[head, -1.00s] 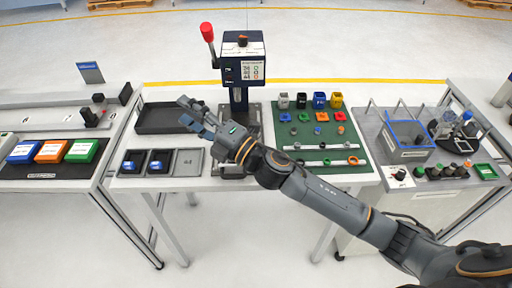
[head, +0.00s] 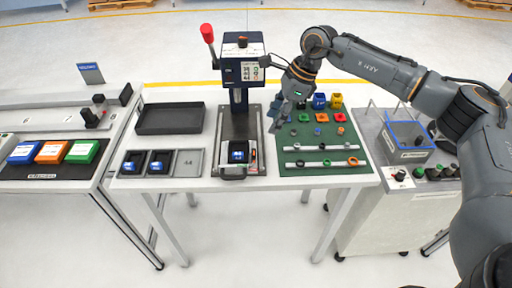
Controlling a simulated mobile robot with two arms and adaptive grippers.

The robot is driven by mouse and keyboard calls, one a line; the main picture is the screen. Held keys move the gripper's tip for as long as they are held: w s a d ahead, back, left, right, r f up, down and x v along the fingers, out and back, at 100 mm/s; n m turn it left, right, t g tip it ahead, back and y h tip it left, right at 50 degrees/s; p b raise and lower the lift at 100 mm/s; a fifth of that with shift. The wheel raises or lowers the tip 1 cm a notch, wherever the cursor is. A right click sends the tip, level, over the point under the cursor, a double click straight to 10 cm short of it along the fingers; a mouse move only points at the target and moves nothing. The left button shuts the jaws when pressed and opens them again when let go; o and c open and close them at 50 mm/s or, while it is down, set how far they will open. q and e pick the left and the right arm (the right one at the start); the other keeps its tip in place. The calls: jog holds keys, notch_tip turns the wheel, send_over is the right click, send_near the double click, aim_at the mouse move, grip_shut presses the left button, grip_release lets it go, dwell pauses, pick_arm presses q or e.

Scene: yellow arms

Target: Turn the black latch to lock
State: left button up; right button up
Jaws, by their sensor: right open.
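A dark blue press (head: 243,72) with a red-knobbed lever (head: 207,33) stands at the back middle of the table. On its metal base plate (head: 256,122) sits a fixture (head: 233,172) with a black, handle-like front part and a small blue-faced part (head: 238,152) in it. I cannot tell for certain which black piece is the latch, or how it is turned. My right gripper (head: 278,118) is open, hanging fingers down just right of the press base, by the left edge of the green mat. It is apart from the fixture. My left gripper is not in view.
The green mat (head: 345,169) holds several coloured blocks and rings, close to the right gripper. An empty black tray (head: 170,119) and a grey tray (head: 188,163) with two dark blue-faced parts lie left of the press. A blue-edged box (head: 407,138) stands at right.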

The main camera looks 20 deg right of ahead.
aim_at(254, 151)
jog(key=p+x, duration=0.3)
jog(key=x, duration=0.9)
jog(key=shift+a+f, duration=0.3)
jog(key=shift+f, duration=0.05)
jog(key=shift+c, duration=0.4)
grip_shut()
